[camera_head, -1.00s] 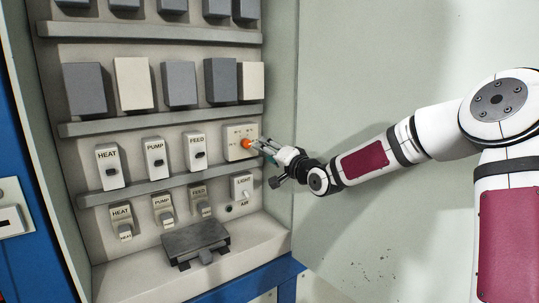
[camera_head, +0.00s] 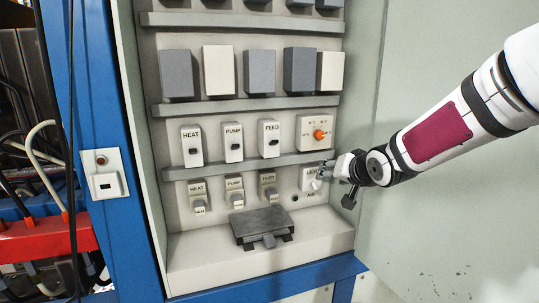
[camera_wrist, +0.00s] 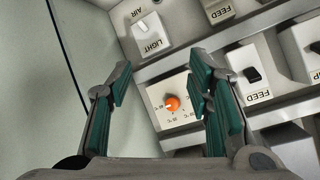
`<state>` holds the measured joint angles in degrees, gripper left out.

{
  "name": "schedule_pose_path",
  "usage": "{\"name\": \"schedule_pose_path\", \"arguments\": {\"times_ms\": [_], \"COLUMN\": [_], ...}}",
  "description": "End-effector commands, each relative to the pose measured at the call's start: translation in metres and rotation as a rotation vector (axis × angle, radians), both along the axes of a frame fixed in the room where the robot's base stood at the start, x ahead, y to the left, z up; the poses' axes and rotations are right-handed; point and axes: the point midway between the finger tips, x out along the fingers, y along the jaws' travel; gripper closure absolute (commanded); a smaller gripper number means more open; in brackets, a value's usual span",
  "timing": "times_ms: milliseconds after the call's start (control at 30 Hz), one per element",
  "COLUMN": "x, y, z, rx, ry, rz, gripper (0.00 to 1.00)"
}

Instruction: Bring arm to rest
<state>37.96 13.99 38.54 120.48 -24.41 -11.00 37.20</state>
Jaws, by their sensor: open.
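My gripper (camera_head: 330,171) is at the right side of the control panel, in front of the LIGHT switch, which it partly covers in the head view. In the wrist view my gripper (camera_wrist: 162,90) is open, with its green-padded fingers apart and nothing between them. The orange knob (camera_wrist: 172,103) on its white plate shows beyond the fingers. In the head view the orange knob (camera_head: 319,134) sits just above my gripper, apart from it. The LIGHT switch (camera_wrist: 152,38) shows above the knob in the wrist view. My arm reaches in from the right.
The cabinet has HEAT (camera_head: 191,146), PUMP (camera_head: 233,143) and FEED (camera_head: 269,139) switches and projecting ledges. A dark grey block (camera_head: 262,226) sits on the lower shelf. The open door (camera_head: 450,200) stands close on the right. Cables and a red part (camera_head: 45,240) are at left.

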Motion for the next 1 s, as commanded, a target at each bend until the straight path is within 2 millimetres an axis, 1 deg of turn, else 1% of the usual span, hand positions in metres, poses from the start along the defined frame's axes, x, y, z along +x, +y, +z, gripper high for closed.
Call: {"name": "schedule_pose_path", "arguments": {"times_ms": [33,100,167,200,267,300,367,400,467,500,567,600,667,700,800,833,900,1000], "x": [-0.016,-0.040,-0.062,-0.078,-0.102,-0.118,-0.144,-0.162,-0.189,-0.207,-0.235,-0.254,-0.281,-0.297,-0.334,-0.342,-0.359,-0.373], "y": [0.002,-0.001,-0.004,-0.006,-0.010,-0.012,-0.015,-0.016,-0.019,-0.020,-0.020,-0.020,-0.019,-0.018,-0.014,-0.013,-0.011,-0.008], "z": [0.005,0.008,0.012,0.015,0.020,0.024,0.029,0.032,0.037,0.039,0.041,0.041,0.041,0.039,0.035,0.034,0.030,0.027], "rx": [-0.071,-0.158,-0.224,-0.263,-0.316,-0.346,-0.381,-0.401,-0.422,-0.432,-0.439,-0.439,-0.433,-0.427,-0.405,-0.396,-0.382,-0.368], "ry": [0.028,0.077,0.118,0.144,0.182,0.206,0.243,0.267,0.301,0.323,0.356,0.377,0.406,0.425,0.463,0.471,0.489,0.504], "rz": [0.000,-0.008,-0.016,-0.022,-0.030,-0.033,-0.037,-0.039,-0.038,-0.034,-0.023,-0.012,0.010,0.027,0.076,0.089,0.119,0.148], "gripper": [0.54,0.54,0.54,0.54,0.54,0.54,0.54,0.54,0.54,0.54,0.54,0.54,0.54,0.54,0.54,0.54,0.54,0.54]}}
